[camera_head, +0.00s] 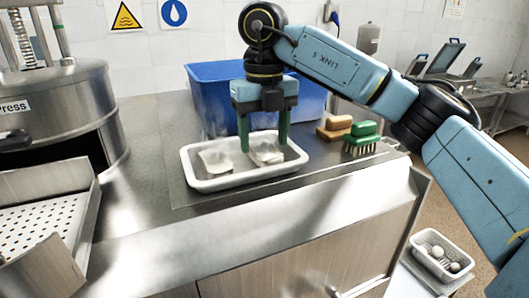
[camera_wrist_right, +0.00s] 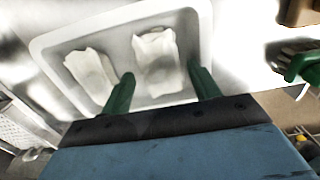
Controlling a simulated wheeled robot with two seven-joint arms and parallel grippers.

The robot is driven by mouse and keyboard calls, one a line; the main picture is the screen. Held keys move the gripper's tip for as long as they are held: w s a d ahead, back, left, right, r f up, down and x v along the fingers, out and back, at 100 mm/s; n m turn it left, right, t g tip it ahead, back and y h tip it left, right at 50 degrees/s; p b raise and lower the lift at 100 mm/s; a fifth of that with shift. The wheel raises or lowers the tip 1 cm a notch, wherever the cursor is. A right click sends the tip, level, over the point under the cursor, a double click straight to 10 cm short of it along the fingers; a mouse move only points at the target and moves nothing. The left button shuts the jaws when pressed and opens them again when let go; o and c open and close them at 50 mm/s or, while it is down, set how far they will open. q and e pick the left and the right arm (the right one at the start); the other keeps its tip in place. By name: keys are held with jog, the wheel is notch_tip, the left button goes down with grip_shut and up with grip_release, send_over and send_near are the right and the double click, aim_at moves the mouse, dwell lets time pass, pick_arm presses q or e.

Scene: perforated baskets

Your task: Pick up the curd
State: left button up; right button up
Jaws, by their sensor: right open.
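Two whitish wrapped pieces of curd lie in a white tray (camera_head: 204,183) on the metal counter. The left piece of curd (camera_head: 216,160) lies clear of my fingers. The right piece of curd (camera_head: 266,152) lies below and between the fingers of my right gripper (camera_head: 264,147). In the right wrist view, the open green fingers of my right gripper (camera_wrist_right: 160,88) reach over the tray near the right piece of curd (camera_wrist_right: 156,60), with the left piece of curd (camera_wrist_right: 92,72) beside it. Nothing shows held. My left gripper is not in view.
A blue bin (camera_head: 215,97) stands behind the tray. A green brush (camera_head: 361,139) and a brown brush (camera_head: 334,128) lie to its right. A metal press (camera_head: 60,110) and a perforated metal basket (camera_head: 40,212) stand at left. A small white container (camera_head: 441,252) sits lower right.

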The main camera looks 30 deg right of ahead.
jog(key=shift+f, duration=1.15)
jog(key=c, duration=0.9)
